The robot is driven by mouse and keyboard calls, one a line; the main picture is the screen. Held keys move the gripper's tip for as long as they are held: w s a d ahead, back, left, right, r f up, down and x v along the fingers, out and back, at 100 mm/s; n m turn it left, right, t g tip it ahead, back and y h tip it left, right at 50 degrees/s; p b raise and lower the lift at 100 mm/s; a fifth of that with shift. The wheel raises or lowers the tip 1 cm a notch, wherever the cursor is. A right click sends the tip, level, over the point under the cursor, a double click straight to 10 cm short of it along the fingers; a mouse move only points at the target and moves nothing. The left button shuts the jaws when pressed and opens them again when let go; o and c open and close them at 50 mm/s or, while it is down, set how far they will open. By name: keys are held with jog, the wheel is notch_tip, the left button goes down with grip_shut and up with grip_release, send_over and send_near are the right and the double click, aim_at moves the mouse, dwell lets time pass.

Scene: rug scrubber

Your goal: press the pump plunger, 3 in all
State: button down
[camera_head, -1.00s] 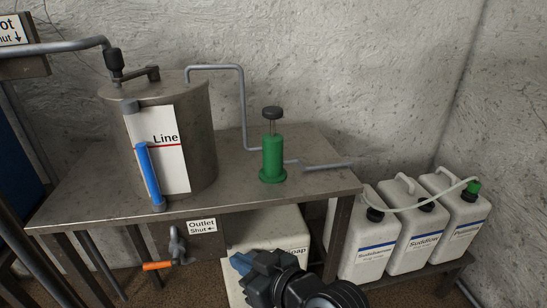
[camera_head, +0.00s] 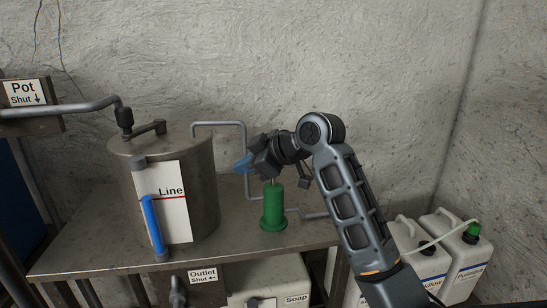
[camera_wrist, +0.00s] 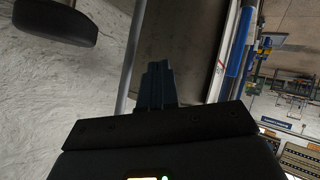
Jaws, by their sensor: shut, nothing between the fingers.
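The green pump (camera_head: 273,207) stands upright on the metal bench, right of the tank. A short part of its thin plunger rod (camera_head: 272,182) shows above the green body; my wrist hides the knob in the head view. In the wrist view a dark rounded disc, which looks like the plunger knob (camera_wrist: 55,20), is at the upper left, apart from the fingers. My gripper (camera_head: 243,163) is at the pump's top, its blue fingers pointing left towards the tank. The fingers also show in the wrist view (camera_wrist: 154,86), together and empty. I cannot tell whether my gripper touches the knob.
The metal tank (camera_head: 205,185) with a blue sight tube (camera_head: 152,225) and "Line" label stands left. A grey pipe (camera_head: 244,140) runs from its lid down behind my gripper. White canisters (camera_head: 458,262) stand at the lower right. The bench (camera_head: 100,250) is bare in front.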

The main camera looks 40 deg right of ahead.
jog(key=s+d+r+n+g+h+p, duration=0.1)
jog(key=d+r+n+g, duration=0.1)
jog(key=d+r, duration=0.6)
notch_tip(320, 180, up, 4)
jog(key=shift+s+d+f+n, duration=0.25)
jog(key=shift+d+n, duration=0.15)
jog(key=shift+n, duration=0.1)
jog(key=shift+f, duration=0.15)
notch_tip(320, 180, down, 7)
jog(key=b, duration=0.5)
jog(key=shift+f, duration=0.15)
jog(key=shift+f+b, duration=0.55)
jog(key=shift+f, duration=0.1)
dwell(0.7)
jog(key=shift+f, duration=0.4)
